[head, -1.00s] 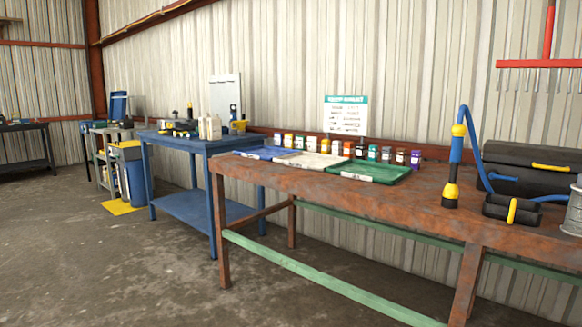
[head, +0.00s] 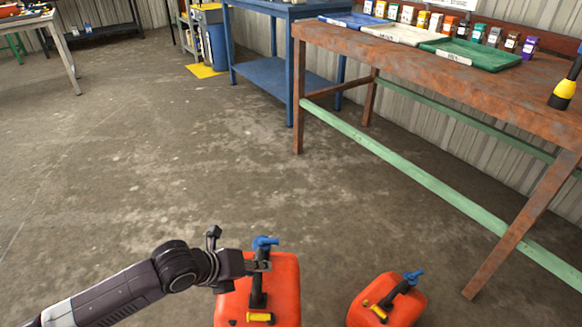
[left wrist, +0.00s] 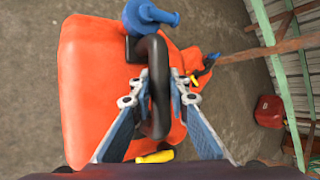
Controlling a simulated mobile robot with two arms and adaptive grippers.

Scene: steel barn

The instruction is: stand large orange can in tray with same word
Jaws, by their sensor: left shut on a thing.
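The large orange can (head: 283,285) stands at the bottom of the head view, with a black handle, blue cap and yellow part. My left gripper (head: 258,262) is at its handle. In the left wrist view, the gripper's fingers (left wrist: 160,92) close on the black handle of the large can (left wrist: 92,75). A smaller orange can (head: 362,312) stands to its right, apart from it. A blue tray (head: 352,20), a white tray (head: 397,34) and a green tray (head: 475,54) lie on the rusty bench. Their label words are too small to read. My right gripper is out of view.
The rusty bench (head: 400,75) has a green lower rail (head: 420,178) and legs at right. Small jars (head: 436,21) stand behind the trays. A blue table (head: 280,72) stands at the back. The concrete floor (head: 130,150) at left is clear.

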